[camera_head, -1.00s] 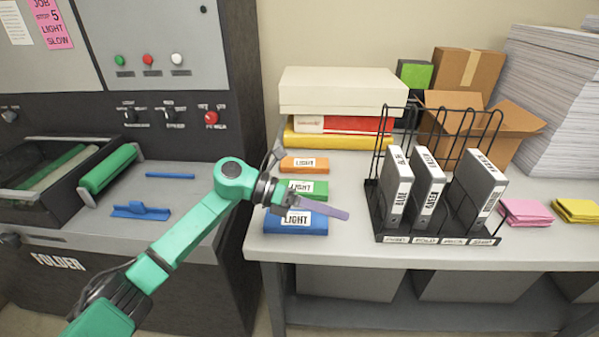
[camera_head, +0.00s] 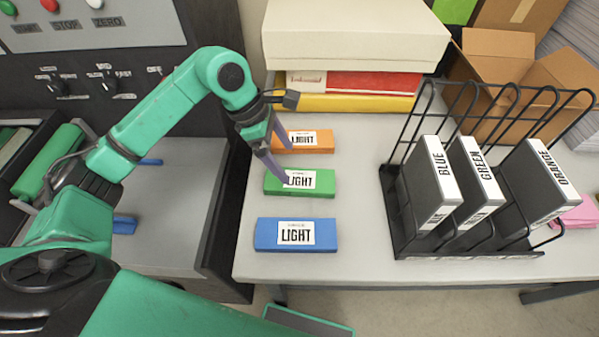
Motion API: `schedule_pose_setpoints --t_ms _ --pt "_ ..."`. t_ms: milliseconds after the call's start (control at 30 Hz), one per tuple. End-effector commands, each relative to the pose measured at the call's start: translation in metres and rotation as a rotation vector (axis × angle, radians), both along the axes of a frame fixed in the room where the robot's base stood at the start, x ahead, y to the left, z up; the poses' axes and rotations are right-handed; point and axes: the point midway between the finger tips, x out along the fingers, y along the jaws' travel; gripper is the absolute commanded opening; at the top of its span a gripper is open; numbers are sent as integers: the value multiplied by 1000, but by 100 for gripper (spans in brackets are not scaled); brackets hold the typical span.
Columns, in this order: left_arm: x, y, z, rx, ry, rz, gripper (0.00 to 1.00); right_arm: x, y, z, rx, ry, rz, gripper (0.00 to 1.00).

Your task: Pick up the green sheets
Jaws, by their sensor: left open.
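The green sheets (camera_head: 322,182) are a flat green stack with a white LIGHT label, lying on the table between an orange stack and a blue stack. My left gripper (camera_head: 280,164) is open and points down at the left end of the green stack, its fingers by the label's left side. One fingertip overlaps the stack's left part in the picture; I cannot tell whether it touches. My right gripper is not in view.
The orange stack (camera_head: 318,146) lies just behind and the blue stack (camera_head: 265,236) just in front. A black wire rack (camera_head: 400,205) with several binders stands to the right. Boxes (camera_head: 350,40) are piled at the back. The table between stacks and rack is clear.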

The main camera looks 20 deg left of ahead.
Motion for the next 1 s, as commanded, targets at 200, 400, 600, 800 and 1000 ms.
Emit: schedule_pose_setpoints --t_ms 200,400,600,800,1000 --pt "3 -14 -32 -4 2 2 100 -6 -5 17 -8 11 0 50" --pt "5 -24 -65 -4 6 3 100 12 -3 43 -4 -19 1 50" --pt "8 -29 -84 -3 0 2 100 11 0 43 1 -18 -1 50" --pt "8 -29 -84 -3 -1 2 66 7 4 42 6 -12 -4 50" --pt "8 -29 -83 -4 -1 2 14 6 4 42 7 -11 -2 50"
